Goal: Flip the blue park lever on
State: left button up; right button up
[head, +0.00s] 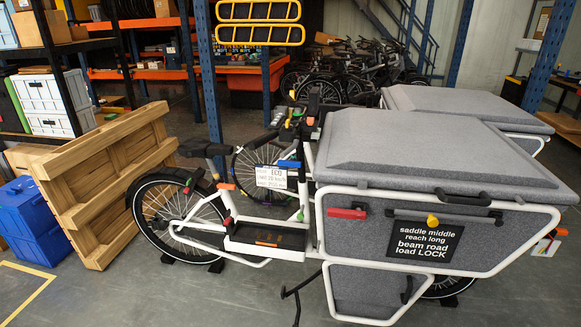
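A grey cargo bike (262,220) with a white frame stands in the middle of the head view. A small blue part (289,163), which looks like the blue park lever, sits just above a white sign (272,178) reading ECO. It appears to lie roughly level, but it is too small to tell which way it is set. A red lever (347,213) and a yellow knob (432,220) are on the side of the bike's grey cargo box (400,150). Neither of my grippers is in view.
A wooden pallet (105,190) leans at the left, beside blue crates (32,222). A second grey cargo box (455,103) stands behind the first. Shelving and several parked bikes (355,65) fill the back. The floor in front (190,295) is clear.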

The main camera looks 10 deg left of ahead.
aim_at(281, 162)
jog(key=i+z, duration=0.15)
jog(key=i, duration=0.35)
jog(key=i+j+z, duration=0.15)
jog(key=i, duration=0.3)
jog(key=i+j+z, duration=0.15)
jog(key=i, duration=0.35)
jog(key=j, duration=0.1)
